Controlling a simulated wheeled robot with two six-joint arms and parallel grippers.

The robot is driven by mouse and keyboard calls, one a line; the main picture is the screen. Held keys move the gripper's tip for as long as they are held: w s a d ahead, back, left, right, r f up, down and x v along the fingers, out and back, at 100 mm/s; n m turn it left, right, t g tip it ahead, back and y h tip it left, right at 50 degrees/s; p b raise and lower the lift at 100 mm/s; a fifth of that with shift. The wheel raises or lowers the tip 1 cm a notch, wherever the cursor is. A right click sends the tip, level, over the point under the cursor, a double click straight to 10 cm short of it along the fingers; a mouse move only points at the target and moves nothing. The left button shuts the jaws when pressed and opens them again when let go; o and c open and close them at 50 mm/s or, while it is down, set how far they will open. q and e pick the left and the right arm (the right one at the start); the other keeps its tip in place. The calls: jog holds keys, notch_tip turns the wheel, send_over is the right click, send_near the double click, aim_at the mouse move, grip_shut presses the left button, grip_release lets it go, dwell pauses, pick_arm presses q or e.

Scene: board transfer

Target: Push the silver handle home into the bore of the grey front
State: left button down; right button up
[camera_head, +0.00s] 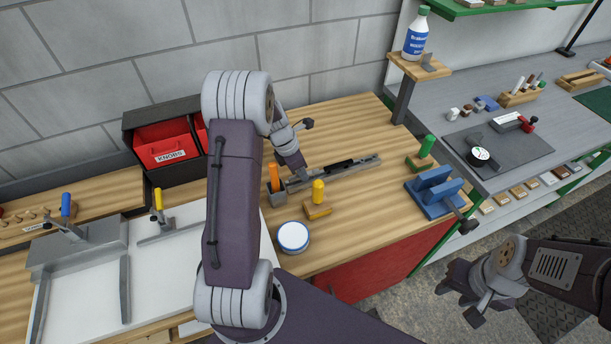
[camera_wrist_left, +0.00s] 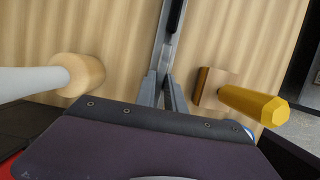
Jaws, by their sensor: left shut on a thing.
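My left gripper (camera_head: 304,177) reaches down to a long grey metal bar with a black part (camera_head: 342,167) on the bench. In the left wrist view its fingers (camera_wrist_left: 161,90) are shut on a thin grey piece in line with the bar (camera_wrist_left: 166,45). I cannot tell whether this piece is the silver handle. A grey block (camera_head: 277,199) with an orange upright handle stands by the bar's left end. I cannot tell whether it is the grey front, and no bore shows. My right gripper (camera_head: 474,298) hangs off the bench's right side; its opening is unclear.
A yellow handle (camera_head: 318,191) on a wooden block stands in front of the bar. In the left wrist view a pale cylinder (camera_wrist_left: 30,82) on a round wooden base stands left. A round blue-and-white tin (camera_head: 293,236), a blue vise (camera_head: 430,192) and a green handle (camera_head: 426,146) are nearby.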

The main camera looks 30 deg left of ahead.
pick_arm(q)
jog(key=shift+r+p, duration=3.05)
jog(key=shift+p, duration=0.05)
jog(key=shift+f, duration=0.1)
